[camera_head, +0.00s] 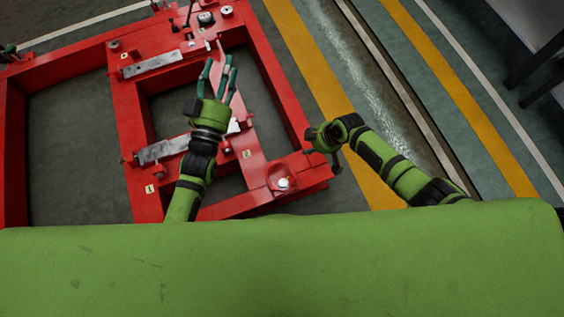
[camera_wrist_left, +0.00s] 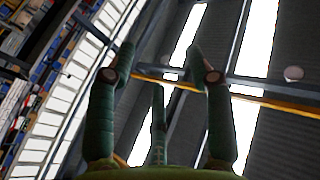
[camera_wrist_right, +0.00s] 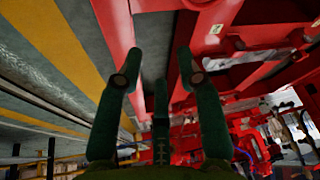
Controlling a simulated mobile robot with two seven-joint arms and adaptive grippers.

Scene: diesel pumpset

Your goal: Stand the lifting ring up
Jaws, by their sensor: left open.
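I cannot make out the lifting ring for certain. A rounded red fitting with a pale bolt (camera_head: 283,183) sits on the near right corner of the red frame (camera_head: 262,75); I cannot tell whether it includes the ring. My left gripper (camera_head: 219,70) is over the frame's middle, its fingers spread and empty, pointing away from me. The left wrist view shows its open fingers (camera_wrist_left: 160,58) against the ceiling. My right gripper (camera_head: 318,150) is at the frame's right edge, beside that corner. Its fingers are apart and empty in the right wrist view (camera_wrist_right: 153,75).
Two grey metal plates (camera_head: 152,64) (camera_head: 162,150) lie on the frame's crossbars. Small fittings (camera_head: 206,18) stand at the far end. Striped floor, with a yellow line (camera_head: 300,60) and a metal channel (camera_head: 365,70), runs clear to the right.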

